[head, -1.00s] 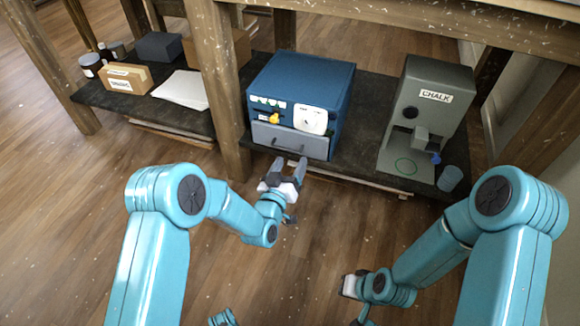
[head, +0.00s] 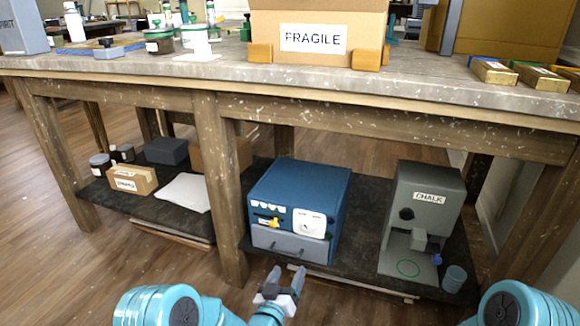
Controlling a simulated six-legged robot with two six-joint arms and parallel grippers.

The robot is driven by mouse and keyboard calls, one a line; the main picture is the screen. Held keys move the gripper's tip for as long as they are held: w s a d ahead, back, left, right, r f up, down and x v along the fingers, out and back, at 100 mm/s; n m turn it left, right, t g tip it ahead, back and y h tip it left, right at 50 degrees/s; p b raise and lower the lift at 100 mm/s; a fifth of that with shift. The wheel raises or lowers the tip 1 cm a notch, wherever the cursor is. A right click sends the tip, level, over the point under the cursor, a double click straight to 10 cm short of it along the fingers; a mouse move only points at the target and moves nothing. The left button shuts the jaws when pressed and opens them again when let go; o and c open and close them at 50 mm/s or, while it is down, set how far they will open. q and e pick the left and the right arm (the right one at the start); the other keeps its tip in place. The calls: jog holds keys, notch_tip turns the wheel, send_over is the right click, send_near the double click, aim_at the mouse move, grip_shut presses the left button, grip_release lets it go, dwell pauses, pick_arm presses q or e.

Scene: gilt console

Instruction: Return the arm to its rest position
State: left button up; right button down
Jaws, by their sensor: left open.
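My left gripper (head: 283,284) shows at the bottom middle of the head view, open, with nothing between its fingers. It is in front of and below the blue box (head: 296,205) with the grey drawer (head: 290,244). The drawer looks shut. A gap seems to lie between the fingertips and the drawer front. My right arm shows only as a teal joint at the bottom right, and its gripper is out of the frame.
The blue box and a grey chalk machine (head: 428,190) stand on the dark lower shelf (head: 357,238), with a small cup (head: 454,279) beside the machine. A wooden post (head: 217,170) rises left of the box. A carton marked FRAGILE (head: 316,18) sits on the tabletop (head: 150,70).

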pick_arm(q)
jog(key=s+a+r+n+g+y+p, duration=0.1)
jog(key=s+a+r+g+y+p, duration=0.15)
jog(key=a+r+p, duration=0.7)
jog(key=s+a+r+n+g+y+p, duration=0.1)
jog(key=s+a+r+p, duration=0.15)
jog(key=r+p, duration=1.25)
jog(key=s+d+f+g+h+p, duration=0.1)
jog(key=s+g+p, duration=1.2)
jog(key=s, duration=1.6)
jog(key=shift+s+f+h+p, duration=0.25)
jog(key=shift+f+h+p, duration=0.15)
jog(key=shift+p, duration=0.55)
pick_arm(e)
jog(key=s+a+r+g, duration=0.1)
jog(key=s+r, duration=0.2)
jog(key=r, duration=1.6)
jog(key=s+a+r+g, duration=0.1)
jog(key=s+r, duration=0.2)
jog(key=r, duration=1.7)
jog(key=shift+r+n+y, duration=0.25)
jog(key=shift+n+y, duration=0.05)
jog(key=shift+a, duration=0.1)
